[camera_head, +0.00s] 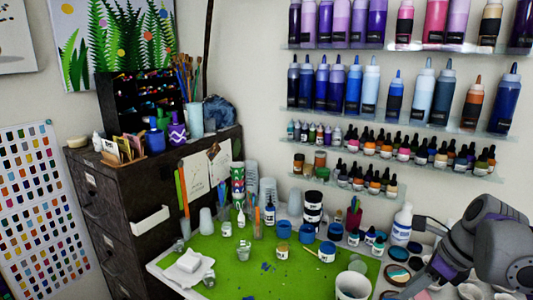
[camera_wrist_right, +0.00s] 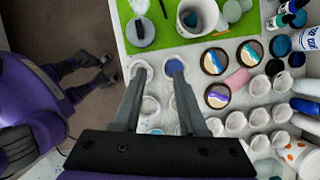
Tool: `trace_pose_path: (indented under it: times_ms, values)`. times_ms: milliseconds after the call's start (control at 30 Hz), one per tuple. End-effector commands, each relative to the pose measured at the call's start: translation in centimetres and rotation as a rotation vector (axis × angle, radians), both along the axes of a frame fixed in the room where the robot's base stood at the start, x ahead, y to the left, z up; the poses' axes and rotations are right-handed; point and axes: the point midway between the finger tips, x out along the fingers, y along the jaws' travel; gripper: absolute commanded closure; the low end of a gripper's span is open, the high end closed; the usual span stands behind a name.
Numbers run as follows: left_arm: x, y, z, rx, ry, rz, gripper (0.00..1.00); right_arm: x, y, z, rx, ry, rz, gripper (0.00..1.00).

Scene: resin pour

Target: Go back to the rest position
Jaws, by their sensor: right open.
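My right gripper (camera_wrist_right: 157,72) is open and empty in the right wrist view, its two grey fingers apart over small white cups at the table edge. In the head view my right arm comes in at the lower right, and its fingers are hard to make out there. A purple and dark part of my own body fills the left of the wrist view.
A green mat (camera_head: 326,273) covers much of the white table, with a white cup (camera_head: 353,286) at its front. Bare floor (camera_wrist_right: 95,103) lies left of the table.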

Motion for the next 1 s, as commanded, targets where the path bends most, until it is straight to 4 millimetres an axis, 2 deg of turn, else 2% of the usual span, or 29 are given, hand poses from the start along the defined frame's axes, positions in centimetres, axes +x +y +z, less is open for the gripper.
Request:
trace_pose_path:
  times_ms: [33,100,267,500,700,833,1000]
  values:
    - [0.0,0.0,0.0,0.000,0.000,0.000,0.50,0.0,0.1,0.0,-0.004,-0.002,0.007,0.58]
    - [0.0,0.0,0.0,0.000,0.000,0.000,0.50,-1.2,2.1,-1.7,-0.090,-0.051,0.192,0.58]
    - [0.0,0.0,0.0,0.000,0.000,0.000,0.50,-3.8,5.3,-5.5,-0.279,-0.152,0.592,0.58]
    - [0.0,0.0,0.0,0.000,0.000,0.000,0.50,-9.7,10.0,-13.1,-0.631,-0.307,1.351,0.58]
    - [0.0,0.0,0.0,0.000,0.000,0.000,0.50,-14.2,12.4,-18.9,-0.900,-0.389,1.912,0.58]
    - [0.0,0.0,0.0,0.000,0.000,0.000,0.50,-15.8,13.0,-20.9,-0.999,-0.410,2.116,0.58]
    - [0.0,0.0,0.0,0.000,0.000,0.000,0.50,-16.3,13.1,-21.6,-1.039,-0.412,2.196,0.58]
